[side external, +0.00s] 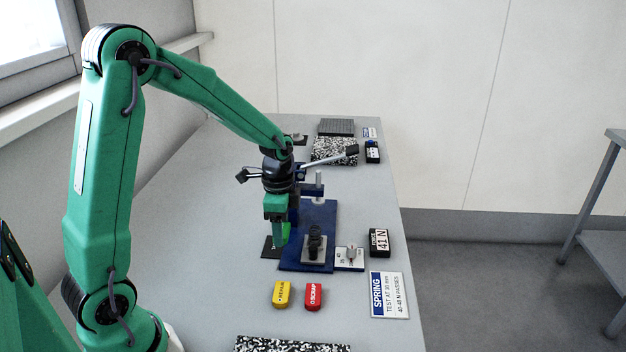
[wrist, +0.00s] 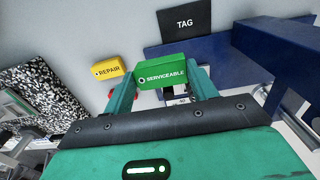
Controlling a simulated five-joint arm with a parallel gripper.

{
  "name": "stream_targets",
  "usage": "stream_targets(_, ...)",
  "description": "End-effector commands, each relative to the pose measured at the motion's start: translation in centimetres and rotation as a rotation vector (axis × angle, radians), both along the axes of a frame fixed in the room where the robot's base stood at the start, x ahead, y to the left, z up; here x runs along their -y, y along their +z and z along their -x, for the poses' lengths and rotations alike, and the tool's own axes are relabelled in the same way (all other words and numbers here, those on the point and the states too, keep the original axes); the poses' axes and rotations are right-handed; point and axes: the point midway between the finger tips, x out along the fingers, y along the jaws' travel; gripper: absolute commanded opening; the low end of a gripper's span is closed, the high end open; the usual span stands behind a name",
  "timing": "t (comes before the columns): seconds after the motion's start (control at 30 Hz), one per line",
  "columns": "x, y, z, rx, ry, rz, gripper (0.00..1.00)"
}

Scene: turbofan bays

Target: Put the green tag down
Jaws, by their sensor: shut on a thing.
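The green tag (wrist: 163,71), lettered SERVICEABLE, is held between the two fingers of my gripper (wrist: 160,85) in the wrist view. In the side view my gripper (side external: 278,238) points down beside the blue test stand, and the green tag (side external: 285,233) shows at its fingertips. A black pad (wrist: 186,24) lettered TAG lies on the table beyond the held tag. In the side view part of this pad (side external: 268,248) shows at the left of the stand. I cannot tell whether the tag touches anything below.
A yellow REPAIR tag (side external: 282,294) and a red SCRAP tag (side external: 313,296) lie in front. The blue test stand (side external: 321,218) with its lever is close at the right. A 41 N display (side external: 380,243) and a SPRING card (side external: 389,295) lie further right. The table's left is clear.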

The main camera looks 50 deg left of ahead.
Motion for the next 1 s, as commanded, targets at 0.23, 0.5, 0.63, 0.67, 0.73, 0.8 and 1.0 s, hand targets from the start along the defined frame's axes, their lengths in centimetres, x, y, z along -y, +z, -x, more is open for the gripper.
stream_targets(0.23, -3.9, -2.4, -0.8, -0.001, 0.004, 0.000, 0.35)
stream_targets(0.5, -5.7, -3.5, -1.3, 0.001, 0.000, 0.000, 0.35)
stream_targets(0.63, -5.8, -3.5, -1.3, 0.001, -0.001, 0.000, 0.35)
stream_targets(0.67, -5.7, -3.6, -1.3, 0.001, -0.001, 0.000, 0.35)
stream_targets(0.73, -5.7, -3.9, -1.3, 0.000, -0.001, 0.000, 0.35)
stream_targets(0.8, -5.7, -4.4, -1.2, -0.002, -0.001, 0.001, 0.35)
stream_targets(1.0, -5.7, -6.6, -1.2, -0.002, 0.000, 0.001, 0.35)
